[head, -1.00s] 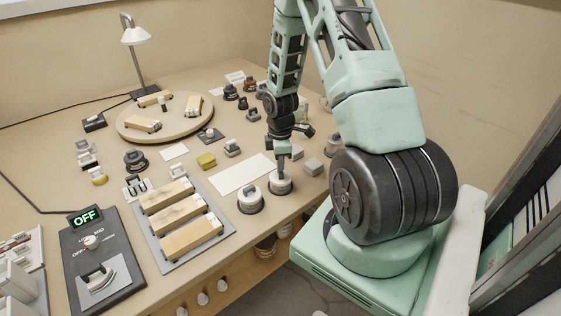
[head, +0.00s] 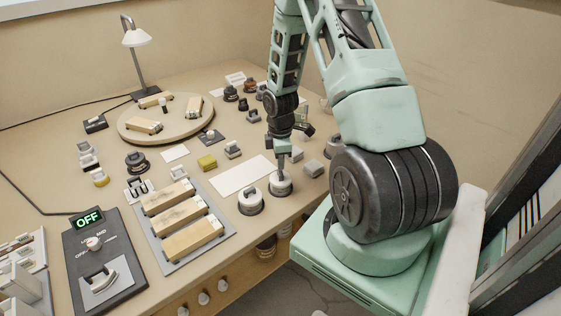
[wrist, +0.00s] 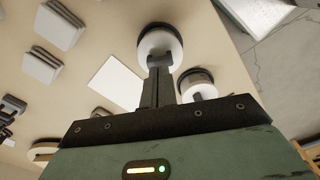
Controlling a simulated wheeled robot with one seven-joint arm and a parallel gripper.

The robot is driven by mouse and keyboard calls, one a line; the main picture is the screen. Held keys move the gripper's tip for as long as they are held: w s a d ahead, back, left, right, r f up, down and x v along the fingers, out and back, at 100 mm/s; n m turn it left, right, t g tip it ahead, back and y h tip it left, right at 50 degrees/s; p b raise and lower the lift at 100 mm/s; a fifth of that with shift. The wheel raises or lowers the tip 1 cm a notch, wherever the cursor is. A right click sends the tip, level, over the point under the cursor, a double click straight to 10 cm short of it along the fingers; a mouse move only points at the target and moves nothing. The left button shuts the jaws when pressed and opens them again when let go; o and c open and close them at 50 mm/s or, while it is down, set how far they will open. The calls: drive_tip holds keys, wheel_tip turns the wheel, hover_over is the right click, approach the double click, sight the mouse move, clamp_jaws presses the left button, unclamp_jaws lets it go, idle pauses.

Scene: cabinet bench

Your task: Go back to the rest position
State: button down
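My gripper (head: 284,156) points straight down at the front edge of the bench, over a round white-topped, dark-based piece (head: 281,184). In the wrist view its two dark fingers (wrist: 159,64) lie close together, and their tips overlap the white top of a round piece (wrist: 150,43). The gripper looks shut. The tips are at or just above the white top; whether a handle is between them is hidden. My arm stays reached out over the bench from the right.
A similar round piece (head: 250,201) stands close on the left. A white plate (head: 242,174) lies behind. A grey tray with wooden blocks (head: 183,213), a control box reading OFF (head: 102,270), a round board (head: 180,127) and a lamp (head: 136,38) are further left.

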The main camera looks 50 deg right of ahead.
drive_tip(key=shift+r+p, duration=2.15)
drive_tip(key=shift+r, duration=0.5)
drive_tip(key=w+a+r, duration=0.1)
drive_tip(key=a+r, duration=0.6)
drive_tip(key=a, duration=0.5)
drive_tip(key=w+a+r, duration=0.1)
drive_tip(key=a+r, duration=0.5)
drive_tip(key=a, duration=0.6)
drive_tip(key=s+a+r, duration=0.4)
drive_tip(key=s+a, duration=0.4)
drive_tip(key=s, duration=0.1)
drive_tip(key=s+a+r+m, duration=0.1)
drive_tip(key=s+a+r, duration=0.4)
drive_tip(key=s+a, duration=0.3)
drive_tip(key=shift+s+a+y, duration=0.3)
drive_tip(key=shift+s+a, duration=0.05)
drive_tip(key=shift+s, duration=0.65)
